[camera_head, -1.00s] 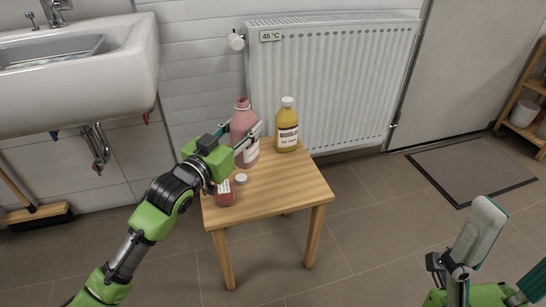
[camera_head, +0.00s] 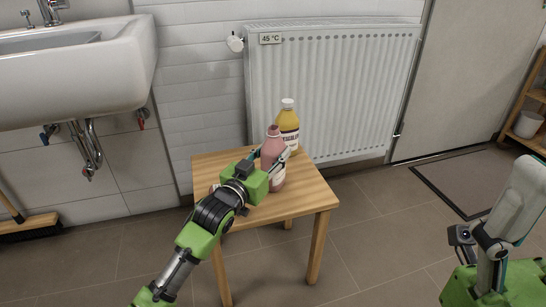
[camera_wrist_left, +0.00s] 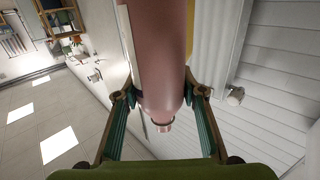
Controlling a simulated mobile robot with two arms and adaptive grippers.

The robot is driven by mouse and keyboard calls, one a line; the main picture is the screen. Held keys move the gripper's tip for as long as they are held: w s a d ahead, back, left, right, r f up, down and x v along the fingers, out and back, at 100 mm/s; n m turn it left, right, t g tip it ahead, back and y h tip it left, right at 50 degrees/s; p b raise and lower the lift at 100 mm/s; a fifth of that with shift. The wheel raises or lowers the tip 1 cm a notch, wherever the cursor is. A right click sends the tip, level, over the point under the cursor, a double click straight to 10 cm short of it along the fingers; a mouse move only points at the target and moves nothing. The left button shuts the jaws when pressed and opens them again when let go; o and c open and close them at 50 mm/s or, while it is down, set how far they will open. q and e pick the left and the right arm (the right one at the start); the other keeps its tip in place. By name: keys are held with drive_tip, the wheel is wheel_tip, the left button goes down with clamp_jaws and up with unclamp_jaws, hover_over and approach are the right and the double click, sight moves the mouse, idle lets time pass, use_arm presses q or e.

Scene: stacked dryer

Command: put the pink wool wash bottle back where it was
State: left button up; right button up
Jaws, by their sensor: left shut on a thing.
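The pink bottle (camera_head: 273,147) is upright above or on the small wooden table, just in front of the yellow bottle. My left gripper (camera_head: 273,172) is shut on the pink bottle's body, coming from the front left. In the left wrist view the pink bottle (camera_wrist_left: 162,60) fills the space between both fingers.
The yellow bottle (camera_head: 287,125) stands at the back of the wooden table (camera_head: 300,190). A small reddish item (camera_head: 213,188) is mostly hidden behind my left arm. The radiator (camera_head: 340,90) is behind the table, the sink (camera_head: 80,70) at left. The table's front right is clear.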

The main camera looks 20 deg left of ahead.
use_arm(q)
drive_tip(key=o, duration=1.3)
